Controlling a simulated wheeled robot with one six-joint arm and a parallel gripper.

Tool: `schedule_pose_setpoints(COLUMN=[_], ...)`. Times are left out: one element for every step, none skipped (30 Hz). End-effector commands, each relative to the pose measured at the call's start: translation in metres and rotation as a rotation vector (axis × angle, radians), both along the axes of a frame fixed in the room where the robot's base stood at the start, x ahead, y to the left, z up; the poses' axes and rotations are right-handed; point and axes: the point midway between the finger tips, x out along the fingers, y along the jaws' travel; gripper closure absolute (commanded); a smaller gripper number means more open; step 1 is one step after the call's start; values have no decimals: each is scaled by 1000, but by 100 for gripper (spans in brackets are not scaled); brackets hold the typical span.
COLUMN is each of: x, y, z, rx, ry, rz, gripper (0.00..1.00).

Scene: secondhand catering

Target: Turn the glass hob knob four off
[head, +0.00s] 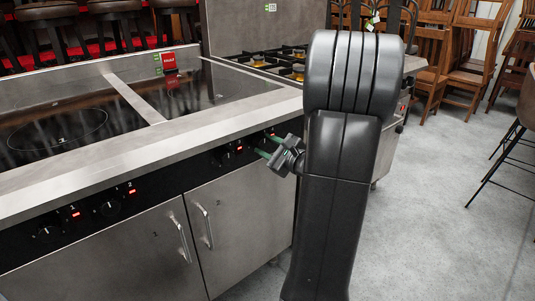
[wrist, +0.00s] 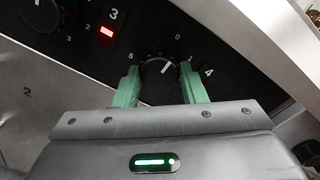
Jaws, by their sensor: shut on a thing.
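Knob four (wrist: 158,72) is a round black knob on the hob's dark front panel, with a printed 4 to its right. Its white pointer line aims up and right, between the printed 0 and 1. My gripper (wrist: 159,86) has its two green fingers on either side of this knob, shut on it. In the head view my gripper (head: 266,146) reaches the panel at the right end of the glass hob (head: 60,135), and the arm hides part of the panel.
Knob three (wrist: 42,12) is close on the left, with a red lamp (wrist: 106,31) lit. Knobs one (head: 48,233) and two (head: 110,207) also have lit lamps. The steel counter edge overhangs the panel.

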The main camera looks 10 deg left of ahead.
Motion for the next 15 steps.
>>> schedule_pose_setpoints(x=[0,0,0,0,0,0,0,0,0,0,0,0,0,0,0], y=[0,0,0,0,0,0,0,0,0,0,0,0,0,0,0], z=[-2,-2,-2,-1,-1,-1,-1,-1,-1,0,0,0,0,0,0], rx=[-10,-15,-20,-24,-26,-29,-31,-32,-34,-34,-35,-35,-36,-36,-35], ry=[-12,-18,-25,-29,-32,-36,-38,-40,-41,-42,-42,-42,-43,-43,-42], rz=[1,0,0,0,0,0,0,0,0,0,1,1,1,1,1], gripper=[85,85,85,85,85,85,85,85,85,85,85,85,85,85,85])
